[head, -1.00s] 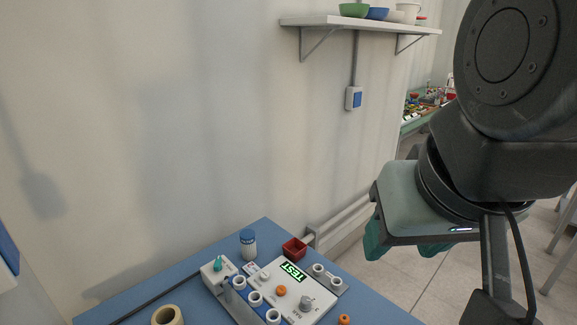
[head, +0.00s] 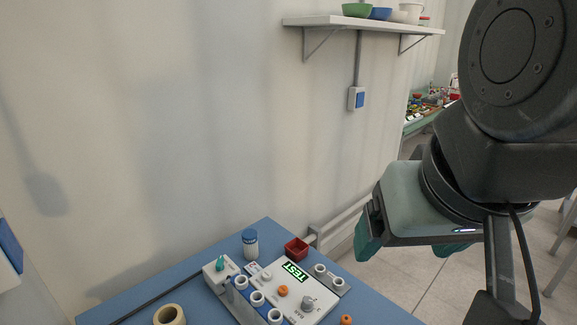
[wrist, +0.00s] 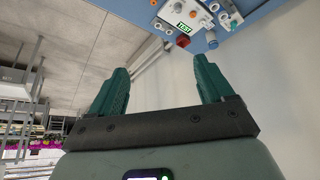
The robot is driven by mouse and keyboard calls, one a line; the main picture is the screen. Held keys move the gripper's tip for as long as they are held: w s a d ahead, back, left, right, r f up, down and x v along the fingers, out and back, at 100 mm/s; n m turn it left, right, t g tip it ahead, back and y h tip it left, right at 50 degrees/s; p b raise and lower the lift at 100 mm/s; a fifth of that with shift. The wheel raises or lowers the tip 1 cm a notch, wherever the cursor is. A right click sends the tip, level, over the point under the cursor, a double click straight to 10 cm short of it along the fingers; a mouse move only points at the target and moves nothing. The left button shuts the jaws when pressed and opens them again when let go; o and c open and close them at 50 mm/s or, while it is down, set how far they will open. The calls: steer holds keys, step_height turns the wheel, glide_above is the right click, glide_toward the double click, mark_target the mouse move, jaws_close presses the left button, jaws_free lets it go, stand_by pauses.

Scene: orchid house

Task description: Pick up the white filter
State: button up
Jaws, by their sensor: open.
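No piece can be told for certain as the white filter. Several small white ring-topped pieces (head: 257,298) stand in a row beside the white test panel (head: 318,297) on the blue table (head: 190,287), and others stand at the panel's right side. My gripper (head: 411,250) is open and empty, with green fingers, in the air to the right of the table and well above the floor. In the wrist view my gripper (wrist: 161,68) has its two fingers apart with nothing between them. The panel (wrist: 183,15) shows small at the top of that view.
A blue-capped white bottle (head: 250,244) and a red open box (head: 296,249) stand behind the panel. A beige roll (head: 169,315) sits at the front left. A wall shelf (head: 365,23) with bowls hangs above. A wall pipe (head: 340,224) runs right of the table.

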step_height(320, 180, up, 24)
steer(key=r+m+t+y, duration=0.2)
steer(key=m+y, duration=1.4)
steer(key=m, duration=0.8)
glide_above(256, 241)
steer(key=w+v, duration=0.1)
steer(key=v, duration=0.4)
steer(key=shift+n, duration=0.3)
steer(key=f, duration=6.6)
steer(key=shift+s, duration=0.4)
steer(key=shift+x, duration=3.75)
steer(key=shift+r, duration=0.1)
